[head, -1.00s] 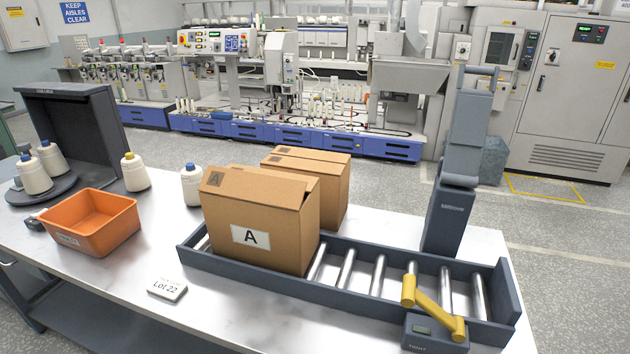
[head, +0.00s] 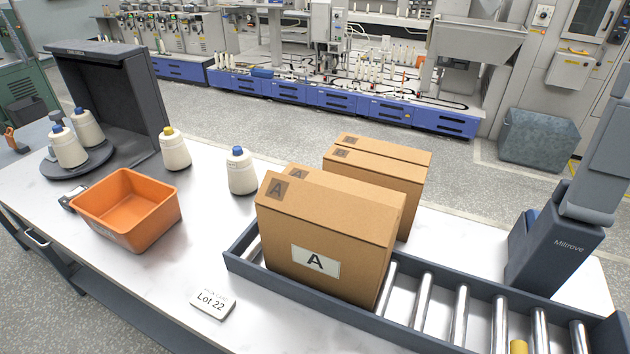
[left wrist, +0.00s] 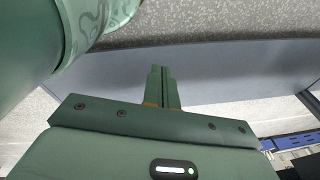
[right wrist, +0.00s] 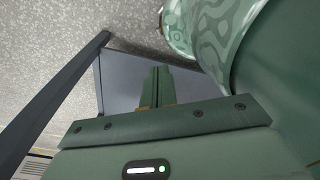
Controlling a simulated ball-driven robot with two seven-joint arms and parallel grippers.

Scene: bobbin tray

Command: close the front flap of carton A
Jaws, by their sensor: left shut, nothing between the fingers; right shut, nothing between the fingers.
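Carton A (head: 285,240) is a tall brown box with a white "A" label (head: 316,261), upright on the roller conveyor. Along its top front edge is a panel with a dark "A" square (head: 277,188). Another top panel (head: 350,189) shows behind it. I cannot tell how far the front flap is folded, and the carton's inside is hidden. Neither gripper is in the head view. My left gripper (left wrist: 163,70) is shut and empty in the left wrist view. My right gripper (right wrist: 156,71) is shut and empty in the right wrist view. Neither wrist view shows the carton.
A second brown carton (head: 400,190) stands behind carton A. The dark conveyor rail (head: 300,292) runs to the right, with bare rollers (head: 461,315). An orange bin (head: 125,215), white cones (head: 241,172) and a "Lot 22" block (head: 212,304) are to the left. A grey post (head: 550,245) stands at right.

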